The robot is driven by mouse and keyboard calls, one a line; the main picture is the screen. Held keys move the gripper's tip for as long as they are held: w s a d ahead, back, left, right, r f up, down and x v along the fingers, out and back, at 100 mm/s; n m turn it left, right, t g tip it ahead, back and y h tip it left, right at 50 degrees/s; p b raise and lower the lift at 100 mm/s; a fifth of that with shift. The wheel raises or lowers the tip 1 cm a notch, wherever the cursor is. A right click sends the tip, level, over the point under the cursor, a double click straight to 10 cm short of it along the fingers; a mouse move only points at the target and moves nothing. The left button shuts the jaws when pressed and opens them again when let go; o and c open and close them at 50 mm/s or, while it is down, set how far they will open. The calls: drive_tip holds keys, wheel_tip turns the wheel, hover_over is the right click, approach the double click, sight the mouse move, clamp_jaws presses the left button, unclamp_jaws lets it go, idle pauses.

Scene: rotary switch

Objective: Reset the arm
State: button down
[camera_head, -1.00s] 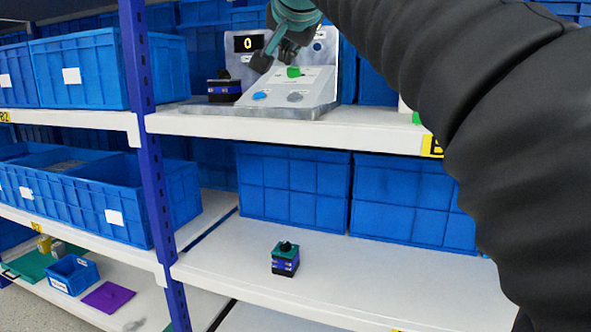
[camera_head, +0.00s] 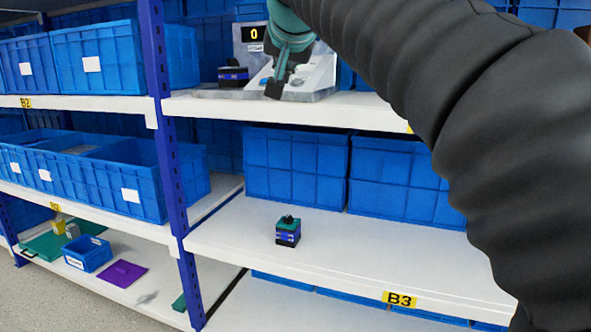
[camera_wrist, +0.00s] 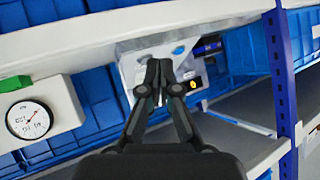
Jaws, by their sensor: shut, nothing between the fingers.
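My gripper (camera_head: 274,88) hangs in front of the upper shelf in the head view, its fingers together and empty. Its shut fingers (camera_wrist: 159,66) also show in the wrist view, pointing at the switch panel. The grey panel (camera_head: 322,75) stands on the upper shelf, partly hidden behind my gripper and arm. Its display (camera_head: 253,34) reads 0. In the wrist view the panel (camera_wrist: 130,62) is tilted and partly covered by the fingers. The rotary switch knob cannot be made out now.
A small blue and black block (camera_head: 233,76) stands left of the panel. A similar block with a green top (camera_head: 288,232) is on the shelf below. A blue upright post (camera_head: 170,150) is at left. A round gauge (camera_wrist: 28,120) shows in the wrist view. Blue bins (camera_head: 295,168) fill the shelves.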

drive_tip(key=s+d+f+n+g, duration=0.2)
drive_tip(key=s+d+f, duration=0.15)
drive_tip(key=f, duration=0.75)
drive_tip(key=s+d+f+n+g, duration=0.2)
drive_tip(key=s+f, duration=0.2)
drive_tip(key=f, duration=0.6)
drive_tip(key=s+d+f+m+g+h, duration=0.1)
drive_tip(key=s+d+f, duration=0.5)
drive_tip(key=s+f, duration=0.3)
drive_tip(key=s+d+f+m+g, duration=0.1)
drive_tip(key=s+d+f, duration=0.5)
drive_tip(key=s+f, duration=0.4)
drive_tip(key=shift+s+d+f+m+h, duration=0.2)
drive_tip(key=shift+s+d+m+h, duration=0.15)
drive_tip(key=shift+s, duration=0.55)
